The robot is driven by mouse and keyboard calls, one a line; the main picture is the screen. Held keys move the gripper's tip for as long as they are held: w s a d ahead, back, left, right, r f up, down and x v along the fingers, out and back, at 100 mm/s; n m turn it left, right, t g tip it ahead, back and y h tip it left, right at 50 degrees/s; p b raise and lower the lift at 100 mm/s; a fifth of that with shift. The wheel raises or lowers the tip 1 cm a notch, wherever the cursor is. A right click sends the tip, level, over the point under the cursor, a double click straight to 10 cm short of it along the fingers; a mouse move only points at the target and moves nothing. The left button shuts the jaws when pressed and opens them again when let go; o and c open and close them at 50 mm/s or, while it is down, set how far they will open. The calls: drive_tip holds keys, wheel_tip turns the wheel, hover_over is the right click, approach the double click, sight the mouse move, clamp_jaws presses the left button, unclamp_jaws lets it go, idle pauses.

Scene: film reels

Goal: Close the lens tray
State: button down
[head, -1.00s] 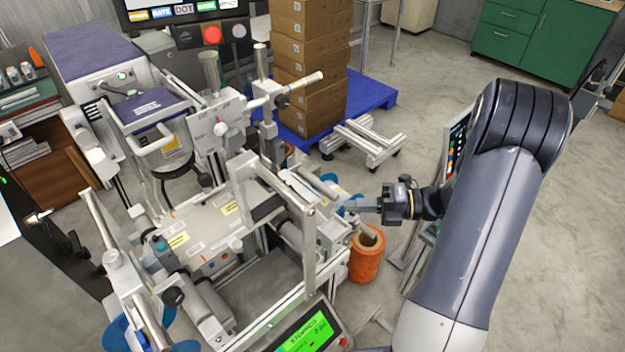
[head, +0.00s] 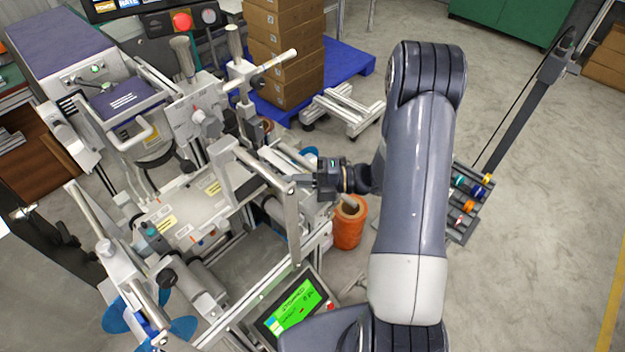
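The film machine (head: 185,205) fills the left half of the head view, with metal frames, rollers and a flat deck. I cannot tell for sure which part is the lens tray; a narrow light metal piece (head: 283,160) juts from the machine's right side, close to my gripper. My gripper (head: 303,182) points left at that side, beside an upright frame bar (head: 292,225). Its fingertips are small and partly lost against the metal parts, so I cannot tell whether they are open, shut or touching anything.
An orange cylinder (head: 349,225) stands on the floor below my gripper. A green-lit screen (head: 290,308) sits at the machine's front. Stacked cardboard boxes (head: 285,50) stand on a blue pallet (head: 345,72) behind. A rack of coloured items (head: 465,205) is at right.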

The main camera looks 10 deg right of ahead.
sight(272, 169)
drive_tip(key=shift+w+a, duration=0.55)
drive_tip(key=shift+w, duration=0.35)
drive_tip(key=shift+w+a+p, duration=0.25)
drive_tip(key=shift+w+a, duration=0.25)
drive_tip(key=shift+w, duration=0.25)
drive_tip(key=shift+w+a+p, duration=0.25)
drive_tip(key=shift+w+a, duration=0.25)
drive_tip(key=shift+w, duration=0.2)
